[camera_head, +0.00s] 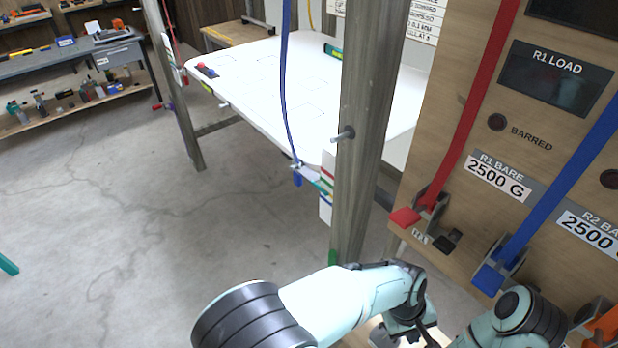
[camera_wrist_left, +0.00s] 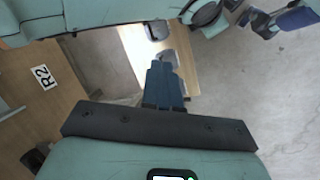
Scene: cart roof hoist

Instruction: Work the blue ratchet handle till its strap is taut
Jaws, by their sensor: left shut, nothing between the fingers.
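The blue ratchet handle (camera_head: 487,279) sits at the foot of the blue strap (camera_head: 560,185) on the wooden panel. The strap runs straight up to the right from it; its tension cannot be told. My left gripper (camera_head: 432,338) is at the bottom edge in the head view, below and left of the handle and apart from it in the picture. In the left wrist view its dark blue fingers (camera_wrist_left: 165,85) are shut, with nothing seen between them. A dark blue-tipped part at that view's top right may be my right gripper (camera_wrist_left: 290,20); its fingers are unclear.
The red ratchet handle (camera_head: 405,217) and its red strap (camera_head: 470,110) are left of the blue ones. A wooden post (camera_head: 365,130) stands left of the panel (camera_head: 450,185). Behind it hangs a white roof sheet (camera_head: 290,90) with another blue strap (camera_head: 288,90).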

